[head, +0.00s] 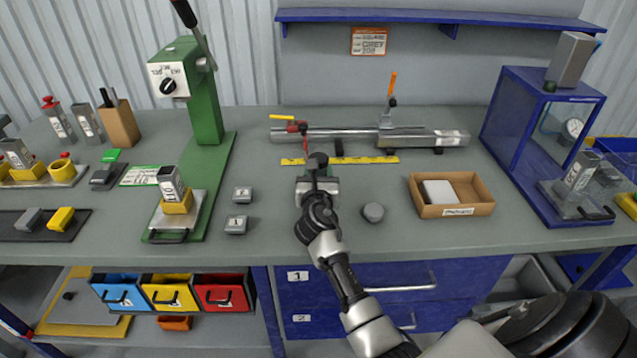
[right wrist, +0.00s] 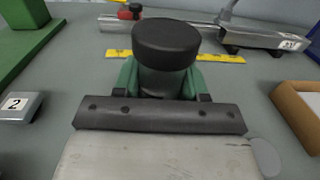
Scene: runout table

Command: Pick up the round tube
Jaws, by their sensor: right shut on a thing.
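A long silver tube (head: 345,134) lies along the back of the bench on low supports. Its left length looks round; a square-sided length (head: 437,138) lies at its right. The tube also shows at the top of the right wrist view (right wrist: 165,27). My right gripper (head: 318,172) is over the bench in front of the tube, apart from it. It is shut on a black-topped cylindrical piece (right wrist: 165,44) between green parts. How far down this piece reaches is hidden. My left gripper is in neither view.
A yellow scale strip (head: 365,160) lies in front of the tube. An orange-topped stand (head: 389,100) and a red clamp (head: 297,127) are at it. A green press (head: 203,110) stands left, a cardboard tray (head: 450,210) right. A grey disc (head: 373,212) lies beside my gripper.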

